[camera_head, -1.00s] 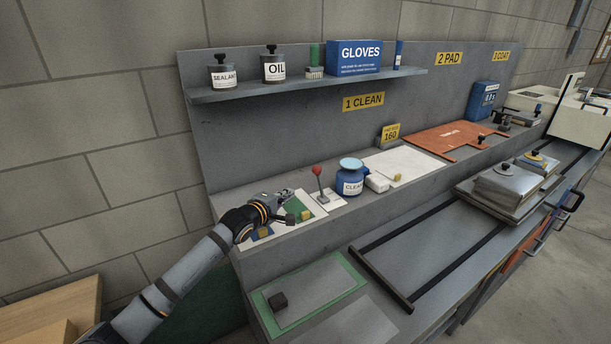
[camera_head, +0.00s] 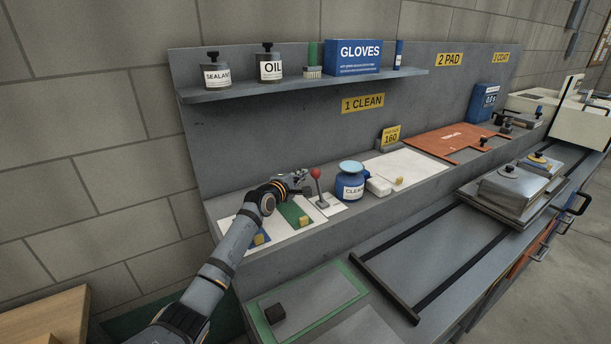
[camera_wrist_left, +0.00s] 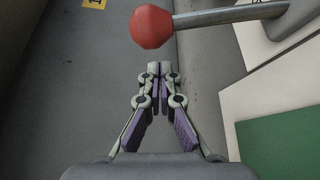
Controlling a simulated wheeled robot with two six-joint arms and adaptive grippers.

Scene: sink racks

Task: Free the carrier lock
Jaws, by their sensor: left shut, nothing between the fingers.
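A lever with a red knob (camera_head: 316,173) stands on a white plate (camera_head: 333,206) on the raised ledge. In the left wrist view the red knob (camera_wrist_left: 152,27) is just beyond the fingertips, with its grey shaft (camera_wrist_left: 230,14) running to the right. My left gripper (camera_head: 302,177) is shut and empty beside the lever, on its left in the head view. In the left wrist view its fingertips (camera_wrist_left: 160,68) are together, with a gap in the picture between them and the knob. The carrier (camera_head: 505,196) is likely the grey block on the dark rails at right. My right gripper is out of view.
A blue CLEAN jar (camera_head: 350,187) stands right of the lever. Green and blue pads (camera_head: 293,213) with yellow blocks lie under my left arm. A shelf (camera_head: 300,85) with cans and a GLOVES box hangs above. The rail area (camera_head: 415,255) in front is clear.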

